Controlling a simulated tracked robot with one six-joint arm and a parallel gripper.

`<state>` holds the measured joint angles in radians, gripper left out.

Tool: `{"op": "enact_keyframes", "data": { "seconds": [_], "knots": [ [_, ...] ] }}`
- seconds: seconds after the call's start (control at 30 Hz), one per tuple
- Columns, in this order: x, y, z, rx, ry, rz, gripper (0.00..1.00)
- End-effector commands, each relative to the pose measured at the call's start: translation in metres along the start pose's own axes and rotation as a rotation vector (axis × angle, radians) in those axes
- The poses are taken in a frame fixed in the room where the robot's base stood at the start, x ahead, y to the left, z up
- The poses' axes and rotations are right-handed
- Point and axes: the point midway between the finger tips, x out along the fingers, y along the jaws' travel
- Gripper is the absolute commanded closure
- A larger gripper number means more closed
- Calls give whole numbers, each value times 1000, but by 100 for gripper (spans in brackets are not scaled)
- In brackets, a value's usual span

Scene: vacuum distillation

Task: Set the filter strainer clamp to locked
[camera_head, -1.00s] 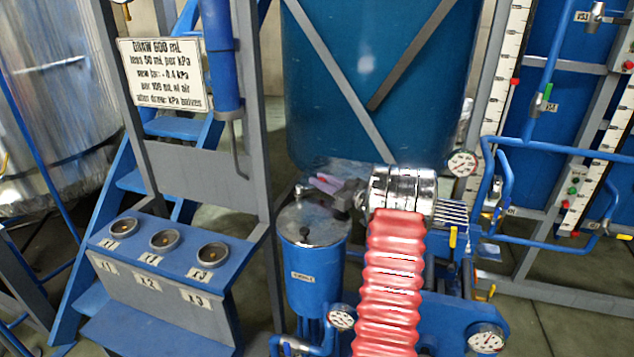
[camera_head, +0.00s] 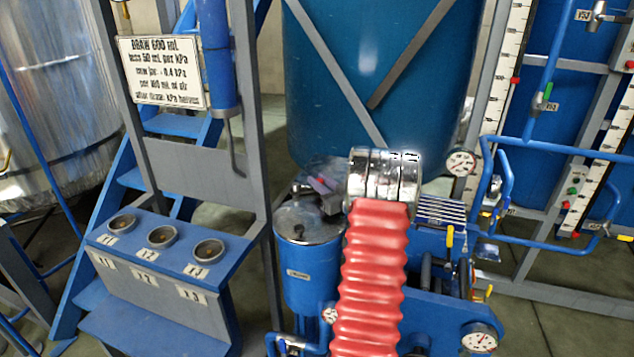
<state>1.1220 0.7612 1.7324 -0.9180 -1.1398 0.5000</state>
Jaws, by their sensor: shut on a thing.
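The filter strainer is a blue upright cylinder (camera_head: 311,272) with a round metallic lid (camera_head: 308,221) and a small dark knob on top. My gripper (camera_head: 326,196) is at the lid's far right edge, just left of my shiny wrist. It appears shut on the strainer's clamp at the lid's rim. The clamp itself is mostly hidden behind my jaws and wrist, so its exact angle cannot be told. My red ribbed arm covers what lies right of the strainer.
A blue panel with several round cups (camera_head: 161,236) stands at left, under a white sign (camera_head: 161,73). A large blue tank (camera_head: 375,80) is behind. Gauges (camera_head: 461,163) and blue pipes (camera_head: 509,205) are at right.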

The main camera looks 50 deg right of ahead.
Motion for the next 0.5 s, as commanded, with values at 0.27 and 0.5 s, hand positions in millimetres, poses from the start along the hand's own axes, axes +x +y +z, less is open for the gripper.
{"op": "enact_keyframes", "data": {
  "seconds": [0.27, 0.5],
  "knots": [
    [0, 0, -1, -2, 3, -3, 68],
    [-1, 0, 0, 0, 1, -1, 59]
  ]
}}
